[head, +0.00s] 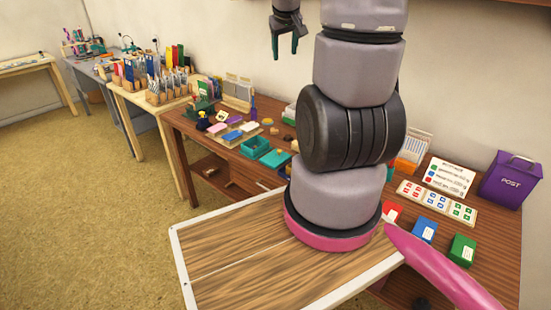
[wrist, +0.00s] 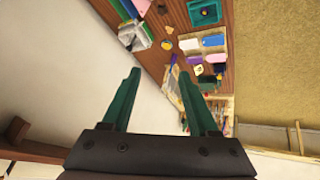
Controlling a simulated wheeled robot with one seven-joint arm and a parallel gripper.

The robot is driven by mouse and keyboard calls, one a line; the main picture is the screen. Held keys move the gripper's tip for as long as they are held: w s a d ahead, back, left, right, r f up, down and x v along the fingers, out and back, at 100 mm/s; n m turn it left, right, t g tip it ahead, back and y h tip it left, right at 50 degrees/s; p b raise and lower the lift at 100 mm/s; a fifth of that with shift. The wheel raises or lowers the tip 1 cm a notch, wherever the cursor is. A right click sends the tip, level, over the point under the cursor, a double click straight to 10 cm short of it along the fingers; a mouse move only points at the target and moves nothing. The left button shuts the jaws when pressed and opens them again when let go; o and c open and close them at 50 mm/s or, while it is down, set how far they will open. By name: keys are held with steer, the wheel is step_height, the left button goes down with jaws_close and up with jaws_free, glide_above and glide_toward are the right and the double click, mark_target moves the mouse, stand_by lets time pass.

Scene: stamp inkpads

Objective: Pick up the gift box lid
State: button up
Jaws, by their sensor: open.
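Two teal square pieces lie side by side on the brown table: an open-looking one (head: 255,147) and a flatter one (head: 275,158), seen small in the head view. They look like the gift box and its lid, but I cannot tell for certain which is the lid. One teal square piece (wrist: 204,12) also shows at the top of the wrist view.
Coloured inkpads (head: 232,136) lie near the teal pieces. A purple post box (head: 511,180) stands at the right end, with red, blue and green boxes (head: 424,230) in front. My arm hides the table's middle. More cluttered tables stand at the left, with open floor before them.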

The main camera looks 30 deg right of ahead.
steer(key=w+d+f+n, duration=0.2)
steer(key=w+d+f, duration=0.15)
steer(key=f, duration=0.45)
steer(key=n+g+y, duration=0.2)
steer(key=n+y, duration=0.2)
steer(key=y, duration=0.1)
glide_toward(279, 150)
steer(key=x, duration=0.2)
steer(key=shift+s+f, duration=0.1)
steer(key=shift+f, duration=0.3)
steer(key=shift+x, duration=3)
jaws_close()
